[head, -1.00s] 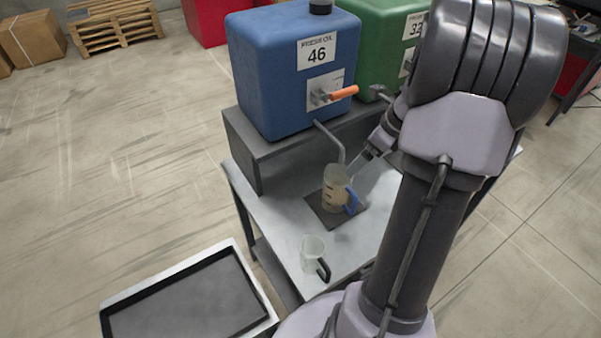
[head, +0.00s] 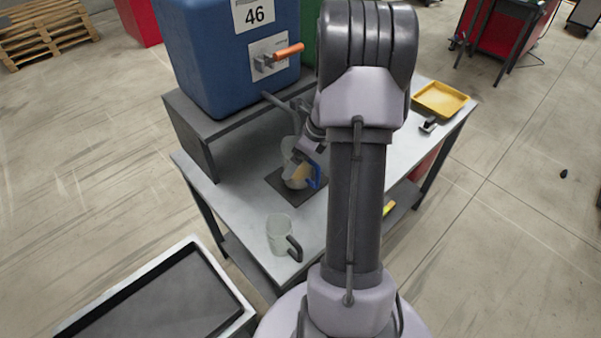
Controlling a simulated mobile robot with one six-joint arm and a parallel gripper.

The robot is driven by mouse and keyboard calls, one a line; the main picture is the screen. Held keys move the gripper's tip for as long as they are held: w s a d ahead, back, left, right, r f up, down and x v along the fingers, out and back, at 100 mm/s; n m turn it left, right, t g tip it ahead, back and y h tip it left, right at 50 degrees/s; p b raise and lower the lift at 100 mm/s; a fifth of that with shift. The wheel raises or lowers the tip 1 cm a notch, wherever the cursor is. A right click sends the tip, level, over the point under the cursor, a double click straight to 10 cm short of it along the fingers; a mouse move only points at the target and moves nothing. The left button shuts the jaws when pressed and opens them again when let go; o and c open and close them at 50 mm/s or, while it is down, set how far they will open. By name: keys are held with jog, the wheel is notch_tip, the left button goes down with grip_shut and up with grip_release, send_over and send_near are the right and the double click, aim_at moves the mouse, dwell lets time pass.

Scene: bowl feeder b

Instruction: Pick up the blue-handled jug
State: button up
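The blue-handled jug (head: 291,178) is clear, with tan contents in its lower part. It stands on a dark square mat (head: 283,190) on the metal table, below the spout of the blue tank. Its blue handle (head: 315,176) is on its right side. My gripper (head: 302,157) is at the jug's upper part and overlaps it in the picture. The fingers are small and partly hidden by my arm, so I cannot tell whether they touch the jug or are open or shut.
A clear jug with a black handle (head: 280,236) stands nearer on the table (head: 245,205). The blue tank (head: 222,62) with an orange-handled valve (head: 286,53) stands on a raised shelf behind. A yellow tray (head: 440,99) lies at the right. A black-topped tray (head: 165,305) is at lower left.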

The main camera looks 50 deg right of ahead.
jog(key=shift+r, duration=0.15)
jog(key=c, duration=1.7)
